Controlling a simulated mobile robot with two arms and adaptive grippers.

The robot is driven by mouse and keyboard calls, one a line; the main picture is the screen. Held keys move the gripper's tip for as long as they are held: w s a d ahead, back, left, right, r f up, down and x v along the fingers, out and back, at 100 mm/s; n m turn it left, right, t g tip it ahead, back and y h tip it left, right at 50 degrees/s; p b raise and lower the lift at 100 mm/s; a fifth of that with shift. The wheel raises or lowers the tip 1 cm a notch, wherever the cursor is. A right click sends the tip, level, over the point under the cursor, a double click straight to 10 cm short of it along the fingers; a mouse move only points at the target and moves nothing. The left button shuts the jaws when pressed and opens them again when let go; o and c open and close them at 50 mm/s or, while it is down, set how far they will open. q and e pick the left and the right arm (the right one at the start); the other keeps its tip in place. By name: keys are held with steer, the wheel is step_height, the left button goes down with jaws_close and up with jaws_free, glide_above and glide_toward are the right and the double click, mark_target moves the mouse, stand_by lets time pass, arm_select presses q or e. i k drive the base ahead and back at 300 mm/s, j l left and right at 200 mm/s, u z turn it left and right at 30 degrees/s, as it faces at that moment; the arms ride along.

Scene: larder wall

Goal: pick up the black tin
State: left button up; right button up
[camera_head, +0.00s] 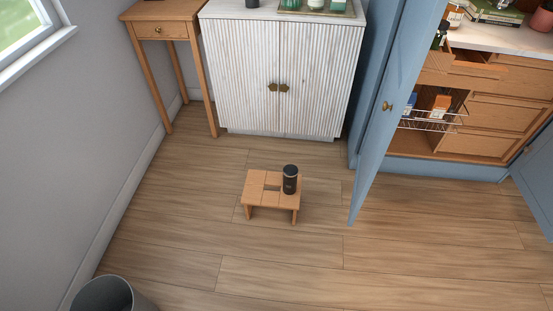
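The black tin (290,180) stands upright on a small wooden step stool (256,188), near the right end of its slatted top. The stool is on the floor in the middle of the view, in front of a white cabinet. Neither of my grippers shows in this view, and nothing is touching the tin.
A white ribbed cabinet (248,70) stands behind the stool. A blue door (380,110) hangs open to the right, by a larder with drawers (495,115). A wooden side table (160,14) is at the left, a grey bin (104,295) lower left. Floor around the stool is clear.

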mark_target(290, 172)
steer(key=i+j, duration=0.3)
steer(key=i, duration=0.2)
steer(key=i+j+z, duration=0.1)
steer(key=i+j, duration=0.15)
steer(key=i, duration=0.3)
